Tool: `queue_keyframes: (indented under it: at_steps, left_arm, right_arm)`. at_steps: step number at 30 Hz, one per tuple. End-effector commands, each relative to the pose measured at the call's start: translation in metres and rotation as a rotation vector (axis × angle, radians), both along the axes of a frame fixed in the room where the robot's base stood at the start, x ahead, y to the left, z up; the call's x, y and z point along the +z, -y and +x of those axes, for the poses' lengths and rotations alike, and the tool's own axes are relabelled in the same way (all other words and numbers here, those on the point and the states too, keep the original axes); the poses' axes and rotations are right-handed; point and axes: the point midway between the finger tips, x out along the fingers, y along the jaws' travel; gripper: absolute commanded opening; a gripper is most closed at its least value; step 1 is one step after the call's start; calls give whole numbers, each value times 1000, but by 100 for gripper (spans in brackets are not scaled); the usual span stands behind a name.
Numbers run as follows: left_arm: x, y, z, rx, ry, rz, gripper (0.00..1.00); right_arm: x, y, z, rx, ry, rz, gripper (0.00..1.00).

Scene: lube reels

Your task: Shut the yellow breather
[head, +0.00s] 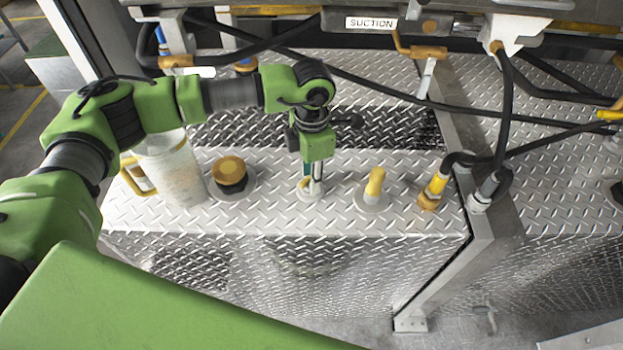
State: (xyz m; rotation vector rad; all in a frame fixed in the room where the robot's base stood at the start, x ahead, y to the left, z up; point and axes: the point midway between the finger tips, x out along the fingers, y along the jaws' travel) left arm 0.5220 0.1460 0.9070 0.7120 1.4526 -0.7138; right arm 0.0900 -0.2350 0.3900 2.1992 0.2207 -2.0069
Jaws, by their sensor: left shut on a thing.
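My left gripper (311,180) points straight down over the diamond-plate tank top. It is shut on a small fitting on a round pale flange (311,195). A bit of yellow shows at the fingertips, but the fingers hide most of the fitting. To its right, an upright yellow fitting (375,181) stands on its own round grey flange, apart from the gripper. To the left, a wide round gold-yellow cap (229,169) sits on a dark neck. I cannot tell for sure which of these is the breather. My right gripper is out of view.
A white jug (172,170) with a yellow handle stands left of the gold cap. A yellow hose fitting (435,188) and black hoses (507,110) stand at the right. A rail with a SUCTION label (371,23) and valves crosses the back.

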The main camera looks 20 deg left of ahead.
Motion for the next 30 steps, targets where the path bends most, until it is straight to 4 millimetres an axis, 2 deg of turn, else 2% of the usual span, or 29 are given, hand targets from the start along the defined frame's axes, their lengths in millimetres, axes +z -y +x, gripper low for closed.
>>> queue_keyframes:
  at_steps: [1,6,16,19,24,30]
  left_arm:
    - [-6,0,1,-72,5,0,4]
    - [-3,0,1,-261,4,0,4]
    - [0,0,0,-304,3,0,4]
    - [-3,0,0,-360,4,-1,4]
    - [-5,0,0,-600,7,0,4]
    - [-1,0,-1,-786,5,0,5]
  right_arm:
    - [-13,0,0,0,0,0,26]
    - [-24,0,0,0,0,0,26]
    - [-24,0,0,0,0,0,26]
    - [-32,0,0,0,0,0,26]
    - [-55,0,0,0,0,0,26]
    - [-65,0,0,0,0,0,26]
